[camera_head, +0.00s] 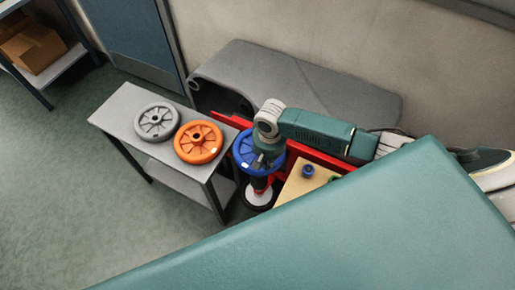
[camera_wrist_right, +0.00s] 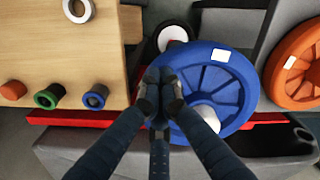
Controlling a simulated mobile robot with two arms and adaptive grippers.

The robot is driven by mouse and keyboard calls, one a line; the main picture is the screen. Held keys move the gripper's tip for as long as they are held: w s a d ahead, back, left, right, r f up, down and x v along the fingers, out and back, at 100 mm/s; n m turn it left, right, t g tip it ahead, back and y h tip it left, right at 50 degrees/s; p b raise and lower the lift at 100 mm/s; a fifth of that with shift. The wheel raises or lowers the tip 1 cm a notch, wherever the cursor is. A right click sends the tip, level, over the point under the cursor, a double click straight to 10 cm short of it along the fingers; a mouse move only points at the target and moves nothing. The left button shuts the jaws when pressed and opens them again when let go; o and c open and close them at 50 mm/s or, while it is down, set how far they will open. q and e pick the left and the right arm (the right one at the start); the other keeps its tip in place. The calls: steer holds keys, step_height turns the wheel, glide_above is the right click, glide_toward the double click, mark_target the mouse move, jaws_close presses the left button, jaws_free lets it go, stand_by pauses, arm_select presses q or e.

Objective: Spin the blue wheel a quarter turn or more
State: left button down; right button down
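The blue wheel (camera_head: 240,149) is mounted on the red frame, to the right of the grey table in the head view. My right gripper (camera_head: 262,161) is over the wheel and hides part of its face. In the right wrist view the blue wheel (camera_wrist_right: 236,84) shows spokes, a pale hub and a white mark near the top of its rim. There my right gripper's fingertips (camera_wrist_right: 160,92) are close together at the wheel's left rim, with nothing visible between them. Whether they touch the rim is unclear. My left gripper is not in view.
A grey wheel (camera_head: 157,121) and an orange wheel (camera_head: 198,142) lie on the grey table (camera_head: 122,101). A grey tank (camera_head: 310,88) stands behind the red frame (camera_head: 309,153). A wooden board (camera_wrist_right: 65,45) with coloured rings is beside the blue wheel. Floor at left is clear.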

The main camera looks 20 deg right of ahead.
steer(key=shift+s+d, duration=0.1)
steer(key=shift+d, duration=0.35)
steer(key=shift+a+r, duration=0.1)
steer(key=shift+r, duration=3.4)
